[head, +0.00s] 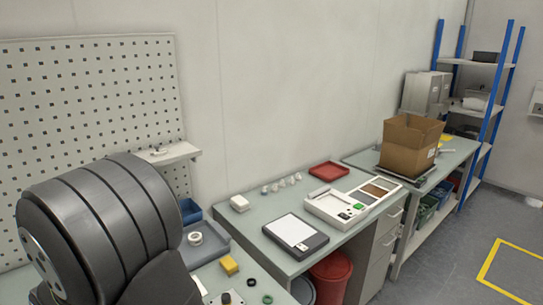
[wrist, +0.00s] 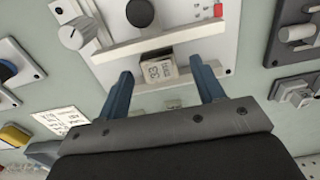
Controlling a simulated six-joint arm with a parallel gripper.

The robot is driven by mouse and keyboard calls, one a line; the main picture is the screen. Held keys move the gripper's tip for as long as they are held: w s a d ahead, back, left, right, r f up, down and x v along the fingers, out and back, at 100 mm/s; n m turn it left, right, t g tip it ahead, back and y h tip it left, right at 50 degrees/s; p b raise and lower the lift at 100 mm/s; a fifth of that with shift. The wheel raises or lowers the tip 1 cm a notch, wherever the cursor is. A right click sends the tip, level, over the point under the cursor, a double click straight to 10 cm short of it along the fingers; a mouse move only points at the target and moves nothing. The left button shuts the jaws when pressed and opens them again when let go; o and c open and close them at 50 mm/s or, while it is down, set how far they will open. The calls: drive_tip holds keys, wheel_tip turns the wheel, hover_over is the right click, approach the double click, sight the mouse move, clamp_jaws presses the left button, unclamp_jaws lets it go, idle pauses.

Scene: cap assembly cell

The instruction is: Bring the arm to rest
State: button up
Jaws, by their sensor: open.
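My gripper (wrist: 164,88) shows in the wrist view with its two blue fingers spread apart. A small light block with dark printing (wrist: 160,71) sits beyond and between the fingertips, against a white panel (wrist: 105,65). I see clear space between the block and each finger, and nothing is held. In the head view my gripper is out of sight; only a large dark part of my arm fills the lower left.
The wrist view shows a grey knob (wrist: 72,37) at upper left and grey fixtures (wrist: 293,92) at right. The head view shows a bench with a black-framed tablet (head: 295,236), a red tray (head: 329,171) and a cardboard box (head: 408,145) farther back.

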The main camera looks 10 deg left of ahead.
wheel_tip(320, 180, up, 15)
wheel_tip(320, 180, down, 17)
wheel_tip(320, 180, up, 6)
drive_tip(key=shift+r, duration=0.75)
idle(0.4)
